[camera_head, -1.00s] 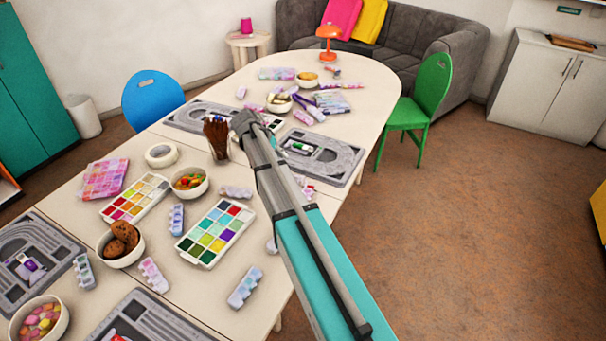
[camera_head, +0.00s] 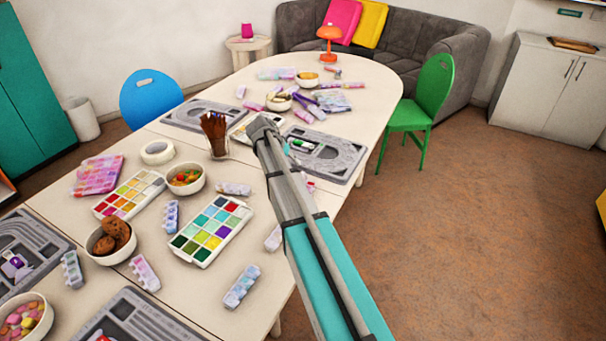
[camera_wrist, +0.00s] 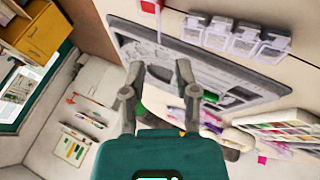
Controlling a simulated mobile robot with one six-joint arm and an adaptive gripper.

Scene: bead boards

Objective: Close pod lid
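A pod strip (camera_wrist: 232,38) with several pale square lids lies at the top of the wrist view, beside the grey bead board (camera_wrist: 205,75). At its left end a small white piece with red on it (camera_wrist: 150,6) is cut off by the frame's top edge. I cannot tell surely which lid is open. My gripper (camera_wrist: 160,72) has its two fingers apart with nothing seen between them. It is below and left of the strip in that view, not visibly touching it. In the head view my arm's end reaches over the table beside the bead board (camera_head: 345,165), and the fingers are hidden.
On the table (camera_head: 371,92) are other pods (camera_head: 242,287), a paint palette (camera_head: 212,231), a cup of brushes (camera_head: 217,135) close to my arm's end, and bowls (camera_head: 186,180). Floor on the right is clear.

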